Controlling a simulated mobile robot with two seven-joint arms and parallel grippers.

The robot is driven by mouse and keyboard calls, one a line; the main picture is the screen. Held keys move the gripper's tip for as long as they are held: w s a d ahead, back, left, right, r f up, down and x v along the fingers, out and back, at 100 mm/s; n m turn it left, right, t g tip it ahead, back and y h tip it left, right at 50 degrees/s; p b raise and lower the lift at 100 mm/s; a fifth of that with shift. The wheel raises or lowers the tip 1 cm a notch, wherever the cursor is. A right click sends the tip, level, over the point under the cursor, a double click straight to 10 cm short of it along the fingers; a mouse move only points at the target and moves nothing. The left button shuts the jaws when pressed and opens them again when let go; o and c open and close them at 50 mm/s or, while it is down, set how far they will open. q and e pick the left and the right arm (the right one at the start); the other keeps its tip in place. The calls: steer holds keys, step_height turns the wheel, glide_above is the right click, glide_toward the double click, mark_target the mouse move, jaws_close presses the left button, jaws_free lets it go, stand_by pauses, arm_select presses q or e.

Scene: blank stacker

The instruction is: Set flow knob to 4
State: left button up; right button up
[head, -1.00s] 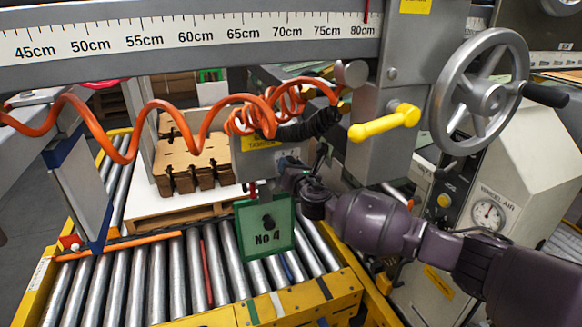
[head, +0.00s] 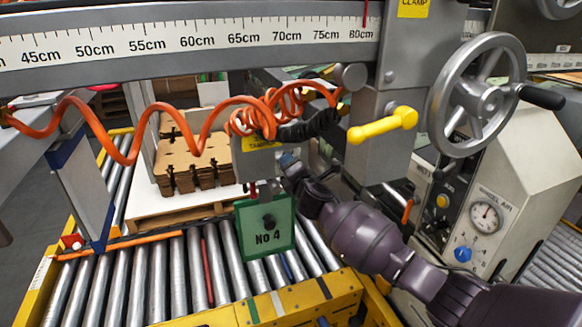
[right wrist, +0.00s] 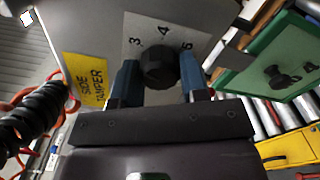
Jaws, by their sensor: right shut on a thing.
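The flow knob (right wrist: 160,67) is a round black knob on a grey panel, below a white scale plate (right wrist: 150,30) marked 3, 4 and a third numeral that is hard to read. My right gripper (right wrist: 160,80) has its two blue fingers on either side of the knob and is shut on it. I cannot make out a pointer on the knob. In the head view my right gripper (head: 286,163) is at the grey box under the orange hose, and it hides the knob there. My left gripper is not in view.
A yellow "SIDE TAMPER" label (right wrist: 86,82) is beside the knob. A green "No 4" plate (head: 266,228) hangs close by, above the rollers (head: 150,280). The coiled orange hose (head: 200,140) and yellow lever (head: 383,125) are close to my arm. A handwheel (head: 478,95) is at right.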

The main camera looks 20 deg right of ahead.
steer(key=m, duration=0.6)
steer(key=shift+m+p, duration=0.3)
steer(key=m, duration=0.4)
steer(key=shift+r+p, duration=0.1)
steer(key=shift+p, duration=0.25)
steer(key=shift+m, duration=0.8)
steer(key=o, duration=0.9)
steer(key=shift+s, duration=0.1)
